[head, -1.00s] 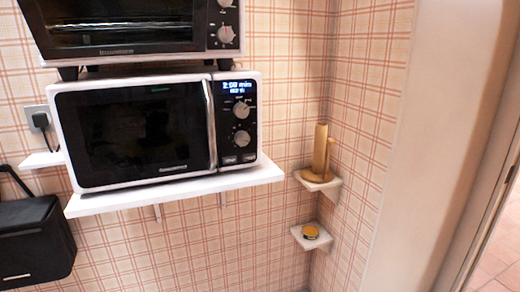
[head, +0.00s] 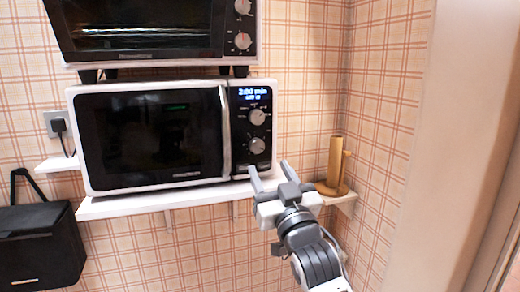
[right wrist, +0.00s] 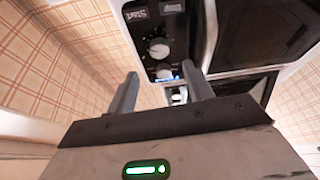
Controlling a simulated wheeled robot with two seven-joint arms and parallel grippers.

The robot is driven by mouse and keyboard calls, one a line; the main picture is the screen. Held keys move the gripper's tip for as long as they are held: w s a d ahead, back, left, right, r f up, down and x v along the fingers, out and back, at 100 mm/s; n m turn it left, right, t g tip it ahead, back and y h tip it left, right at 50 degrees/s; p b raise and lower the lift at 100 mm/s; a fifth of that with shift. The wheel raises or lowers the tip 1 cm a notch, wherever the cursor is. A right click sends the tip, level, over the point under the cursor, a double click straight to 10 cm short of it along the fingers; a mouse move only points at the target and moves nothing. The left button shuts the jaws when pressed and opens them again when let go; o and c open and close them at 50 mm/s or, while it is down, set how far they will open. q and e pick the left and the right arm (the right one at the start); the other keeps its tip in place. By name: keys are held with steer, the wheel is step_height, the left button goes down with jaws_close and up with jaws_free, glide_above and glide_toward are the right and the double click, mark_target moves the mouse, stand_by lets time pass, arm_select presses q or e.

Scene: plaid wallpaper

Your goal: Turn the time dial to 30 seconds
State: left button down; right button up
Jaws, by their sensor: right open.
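The white microwave (head: 150,135) sits on a wall shelf, with a black control panel on its right side. The panel has a lit blue display (head: 253,93) and two round dials, an upper dial (head: 258,117) and a lower dial (head: 256,145). The display seems to start with 2, but its text is blurred. Which dial sets the time I cannot tell. My right gripper (head: 268,174) is open and empty, below and in front of the panel, apart from the dials. In the right wrist view, a dial (right wrist: 159,49) shows beyond the open fingers. My left gripper is out of view.
A toaster oven (head: 150,30) stands above the microwave. The white shelf (head: 150,205) juts out beneath it. A wooden paper-towel holder (head: 335,165) stands on a small corner shelf at right. A black bag-like box (head: 38,245) hangs at lower left.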

mark_target(258, 147)
steer(key=x, duration=0.7)
steer(key=shift+w+r, duration=0.1)
steer(key=shift+w, duration=0.2)
steer(key=c, duration=1)
